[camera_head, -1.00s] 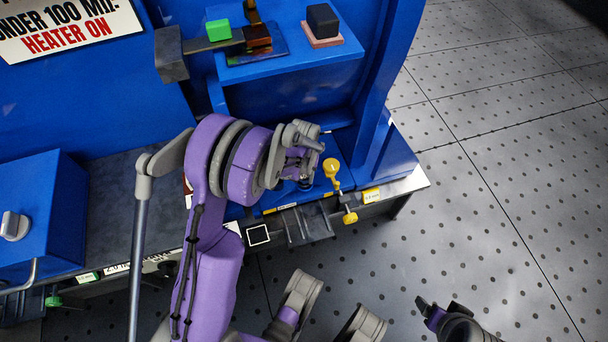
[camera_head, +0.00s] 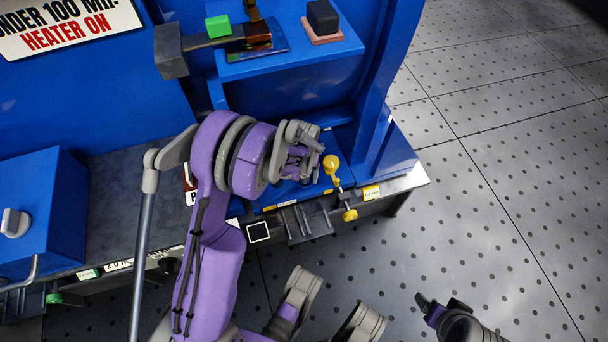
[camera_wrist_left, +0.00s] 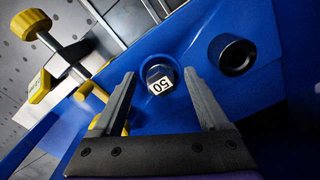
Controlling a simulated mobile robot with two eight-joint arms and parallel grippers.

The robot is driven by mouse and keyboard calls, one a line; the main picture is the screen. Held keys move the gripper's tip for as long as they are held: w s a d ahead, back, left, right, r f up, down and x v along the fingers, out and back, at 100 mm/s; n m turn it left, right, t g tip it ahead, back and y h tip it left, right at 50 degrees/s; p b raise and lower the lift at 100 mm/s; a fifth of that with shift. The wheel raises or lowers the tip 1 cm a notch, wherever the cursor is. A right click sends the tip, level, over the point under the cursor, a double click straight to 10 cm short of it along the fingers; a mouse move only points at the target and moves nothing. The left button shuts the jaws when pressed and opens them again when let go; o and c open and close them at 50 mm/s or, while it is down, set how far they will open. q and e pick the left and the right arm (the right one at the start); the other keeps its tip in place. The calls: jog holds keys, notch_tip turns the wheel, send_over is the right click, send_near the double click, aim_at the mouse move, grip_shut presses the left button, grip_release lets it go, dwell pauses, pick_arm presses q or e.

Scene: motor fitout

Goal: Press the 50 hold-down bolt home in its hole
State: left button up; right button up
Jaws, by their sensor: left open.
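The 50 bolt (camera_wrist_left: 160,77) shows in the left wrist view as a dark round head with a white label reading 50, on the blue base plate (camera_wrist_left: 205,30). How deep it sits in its hole cannot be told. My left gripper (camera_wrist_left: 160,73) is open, with one finger on each side of the bolt head. In the head view my left gripper (camera_head: 305,172) is low over the blue base, and the arm hides most of the bolt. My right gripper (camera_head: 443,304) is over the floor at the lower right, away from the bolt.
A black-rimmed round socket (camera_wrist_left: 236,54) is right of the bolt in the wrist view. A yellow-knobbed clamp (camera_head: 332,168) stands close on the right. The blue shelf (camera_head: 285,68) above carries a green block (camera_head: 218,28) and a black block (camera_head: 322,18). Open floor lies right.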

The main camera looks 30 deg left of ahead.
aim_at(304, 178)
pick_arm(q)
notch_tip(304, 178, up, 11)
jog(key=p, duration=0.3)
pick_arm(e)
jog(key=v, duration=0.2)
jog(key=shift+w+r, duration=0.1)
jog(key=shift+r, duration=0.3)
pick_arm(q)
jog(key=s+d+r+m+t, duration=0.2)
jog(key=s+d+r, duration=0.4)
jog(key=s+r, duration=0.35)
jog(key=s+d+r+m+t, duration=0.2)
jog(key=s+d, duration=0.2)
jog(key=s, duration=0.8)
notch_tip(304, 178, up, 26)
jog(key=w+t+p, duration=0.1)
jog(key=p, duration=2.2)
jog(key=shift+r+p, duration=0.2)
jog(key=shift+p, duration=0.1)
pick_arm(e)
notch_tip(304, 178, up, 27)
jog(key=w+t, duration=0.1)
jog(key=shift+f, duration=0.2)
